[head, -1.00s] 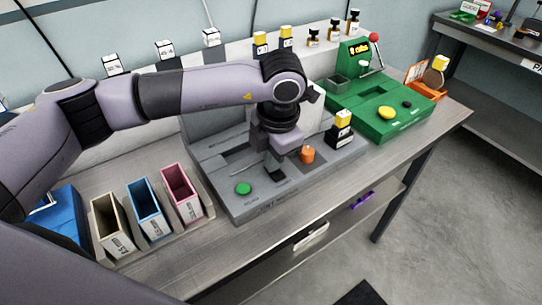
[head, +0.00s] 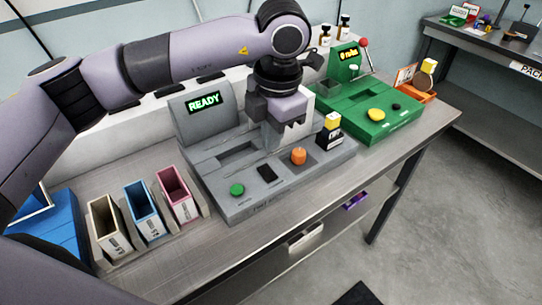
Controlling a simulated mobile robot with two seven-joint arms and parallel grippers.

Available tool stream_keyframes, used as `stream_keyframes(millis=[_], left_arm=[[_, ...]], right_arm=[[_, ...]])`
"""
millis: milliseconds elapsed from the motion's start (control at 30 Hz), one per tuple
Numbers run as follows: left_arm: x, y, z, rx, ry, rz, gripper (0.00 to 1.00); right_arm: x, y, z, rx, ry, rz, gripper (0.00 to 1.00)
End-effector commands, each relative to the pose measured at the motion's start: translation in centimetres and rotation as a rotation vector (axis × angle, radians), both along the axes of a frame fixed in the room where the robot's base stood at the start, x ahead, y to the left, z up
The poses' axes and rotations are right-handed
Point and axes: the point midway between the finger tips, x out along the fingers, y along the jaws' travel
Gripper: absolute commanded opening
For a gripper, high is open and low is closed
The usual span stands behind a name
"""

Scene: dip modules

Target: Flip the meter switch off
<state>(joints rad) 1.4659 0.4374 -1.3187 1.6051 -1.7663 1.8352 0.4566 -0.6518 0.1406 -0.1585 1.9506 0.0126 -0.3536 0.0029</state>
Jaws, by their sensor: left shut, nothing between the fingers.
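The grey meter (head: 222,168) stands on the bench, with a screen (head: 205,102) lit green with "READY". A small black switch (head: 266,174) is on its front deck, between a green button (head: 237,190) and an orange knob (head: 298,156). I cannot tell which way the switch is set. My left gripper (head: 287,128) is shut and empty, above the back right part of the meter. It is apart from the switch, up and to the right of it in the picture. My right gripper is not in view.
Tan (head: 105,228), blue (head: 144,209) and pink (head: 175,193) bins stand left of the meter. A small black and yellow module (head: 329,130) stands at its right side. A green machine (head: 372,112) with a red-topped lever is farther right. The floor at right is mostly clear.

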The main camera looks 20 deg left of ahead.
Motion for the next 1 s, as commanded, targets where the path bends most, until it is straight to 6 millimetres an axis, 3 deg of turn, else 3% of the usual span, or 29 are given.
stream_keyframes(millis=[133,333,1000], left_arm=[[-0.2,-0.3,2.8,-0.001,-0.004,-0.001,0.0],[-0.4,-0.5,5.0,0.001,0.0,0.0,0.0],[-0.3,-0.9,5.2,0.014,-0.001,-0.027,0.0]], right_arm=[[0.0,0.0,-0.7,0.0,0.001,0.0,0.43],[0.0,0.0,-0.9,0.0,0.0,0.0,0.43],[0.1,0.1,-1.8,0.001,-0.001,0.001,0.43]])
